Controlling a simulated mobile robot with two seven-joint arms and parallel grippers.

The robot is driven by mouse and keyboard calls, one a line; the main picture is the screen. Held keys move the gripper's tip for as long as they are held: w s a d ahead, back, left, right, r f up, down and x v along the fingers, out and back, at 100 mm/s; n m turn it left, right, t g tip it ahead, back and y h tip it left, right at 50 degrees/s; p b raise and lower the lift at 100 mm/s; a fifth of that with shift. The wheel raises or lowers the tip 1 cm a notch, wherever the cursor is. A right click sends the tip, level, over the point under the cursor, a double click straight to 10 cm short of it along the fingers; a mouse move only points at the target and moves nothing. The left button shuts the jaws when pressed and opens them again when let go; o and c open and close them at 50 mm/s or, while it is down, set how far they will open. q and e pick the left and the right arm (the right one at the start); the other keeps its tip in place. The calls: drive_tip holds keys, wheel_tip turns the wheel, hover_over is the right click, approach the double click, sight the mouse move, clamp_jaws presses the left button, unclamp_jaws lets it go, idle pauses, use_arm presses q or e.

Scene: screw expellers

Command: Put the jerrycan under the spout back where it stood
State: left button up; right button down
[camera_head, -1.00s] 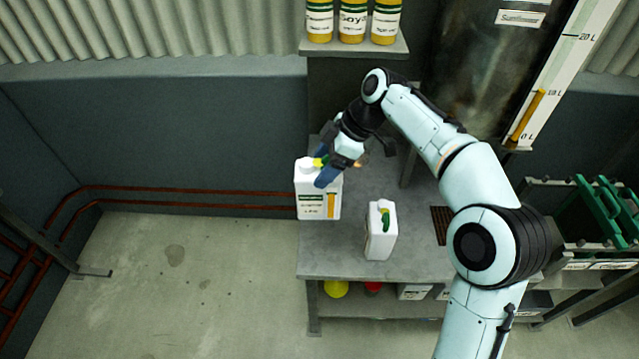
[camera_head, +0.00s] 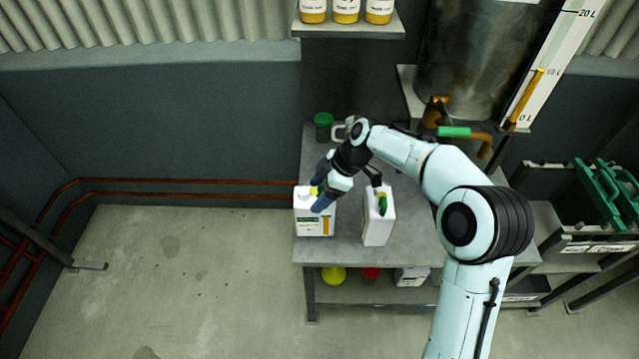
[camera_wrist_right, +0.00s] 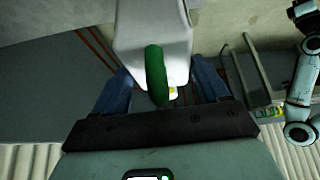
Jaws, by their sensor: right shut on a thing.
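My right gripper (camera_head: 318,193) is shut on a white jerrycan (camera_head: 315,217) with a printed label, at the bench's left edge. In the right wrist view its blue fingers (camera_wrist_right: 160,95) lie on either side of the white jerrycan (camera_wrist_right: 150,30) and its green handle. The can looks upright; I cannot tell whether its base touches the bench. A second white jerrycan (camera_head: 376,222) with a green handle stands on the bench to its right. The spout (camera_head: 484,142), brown with a green lever (camera_head: 453,131), is below the metal tank, farther right. My left gripper is out of view.
The grey bench (camera_head: 345,250) has a green-lidded jar (camera_head: 323,119) and a pale mug (camera_head: 341,131) at the back. A shelf (camera_head: 350,27) with bottles is above. My right arm hides part of the bench under the spout.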

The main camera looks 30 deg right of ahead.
drive_tip(key=shift+f, duration=0.9)
drive_tip(key=shift+f, duration=0.1)
unclamp_jaws()
